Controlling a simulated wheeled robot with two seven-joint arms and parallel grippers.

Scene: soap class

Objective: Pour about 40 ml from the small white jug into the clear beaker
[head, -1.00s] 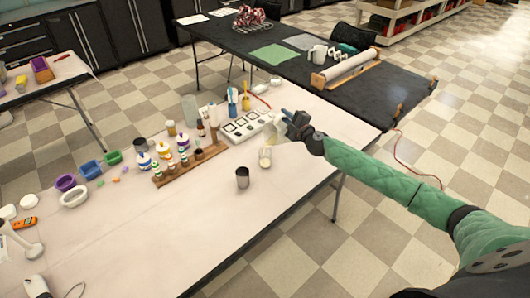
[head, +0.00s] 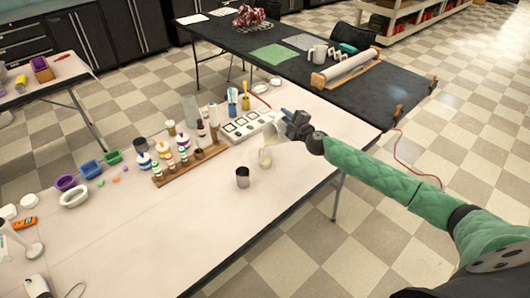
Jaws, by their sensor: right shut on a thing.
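My right gripper (head: 285,121) is shut on the small white jug (head: 271,133), near the right end of the pale table. The jug is held tilted above the clear beaker (head: 265,158), its mouth side pointing down and left. A pale streak seems to run between the jug and the beaker, but it is too small to be sure. The beaker stands upright on the table and looks pale inside; its level cannot be read. The gripper's fingers are partly hidden. My left gripper is not in view.
A dark metal cup (head: 242,177) stands just left of the beaker. A wooden rack (head: 190,163) with several small bottles is further left. A white panel with dark squares (head: 243,127) lies behind the beaker. The table's front area is clear.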

